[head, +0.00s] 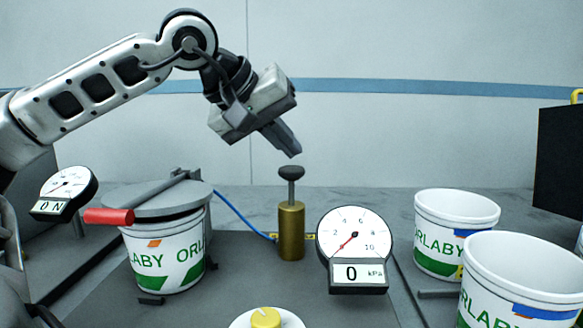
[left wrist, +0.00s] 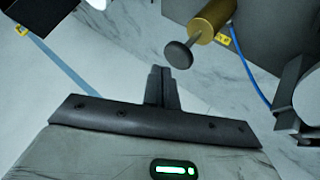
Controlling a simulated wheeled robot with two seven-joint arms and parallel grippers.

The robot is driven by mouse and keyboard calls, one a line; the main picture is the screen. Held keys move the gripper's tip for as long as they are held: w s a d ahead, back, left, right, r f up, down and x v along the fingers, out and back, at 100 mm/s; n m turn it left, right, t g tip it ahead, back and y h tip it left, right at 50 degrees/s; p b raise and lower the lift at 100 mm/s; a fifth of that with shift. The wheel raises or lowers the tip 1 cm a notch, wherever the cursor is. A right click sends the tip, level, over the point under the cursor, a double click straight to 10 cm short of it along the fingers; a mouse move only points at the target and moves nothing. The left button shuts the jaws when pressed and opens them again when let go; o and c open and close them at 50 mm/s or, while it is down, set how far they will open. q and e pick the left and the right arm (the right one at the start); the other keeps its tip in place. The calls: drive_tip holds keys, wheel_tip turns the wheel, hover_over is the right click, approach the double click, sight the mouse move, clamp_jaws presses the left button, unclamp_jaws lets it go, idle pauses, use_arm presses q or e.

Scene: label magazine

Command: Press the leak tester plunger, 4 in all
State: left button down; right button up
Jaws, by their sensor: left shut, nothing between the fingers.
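The leak tester plunger is a dark round knob (head: 291,173) on a thin rod above a brass cylinder (head: 291,230), standing upright in the middle of the head view. In the left wrist view the knob (left wrist: 178,54) and brass cylinder (left wrist: 212,20) show near the top. My left gripper (head: 292,150) is shut and empty, its tips just above the knob and apart from it. The tips also show in the left wrist view (left wrist: 160,72). A gauge (head: 355,245) right of the cylinder reads 0 kPa. My right gripper is not in view.
A lidded ORLABY tub (head: 165,255) with a red handle (head: 109,216) sits left of the cylinder. A second gauge (head: 66,190) reads 0 N. Open white tubs (head: 450,235) stand at the right. A yellow knob (head: 265,317) is at the front. A blue hose (head: 240,215) runs behind.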

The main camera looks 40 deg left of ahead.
sight(284, 170)
use_arm(q)
drive_tip(key=shift+f, duration=0.1)
idle(0.6)
drive_tip(key=shift+f, duration=0.35)
drive_tip(key=shift+f+b, duration=1.75)
drive_tip(key=shift+f, duration=0.25)
idle(1.4)
drive_tip(key=shift+r, duration=0.15)
drive_tip(key=shift+r+p, duration=2.25)
drive_tip(key=shift+p, duration=0.05)
drive_tip(key=shift+r, duration=0.1)
wheel_tip(284, 170, up, 5)
drive_tip(key=p, duration=0.5)
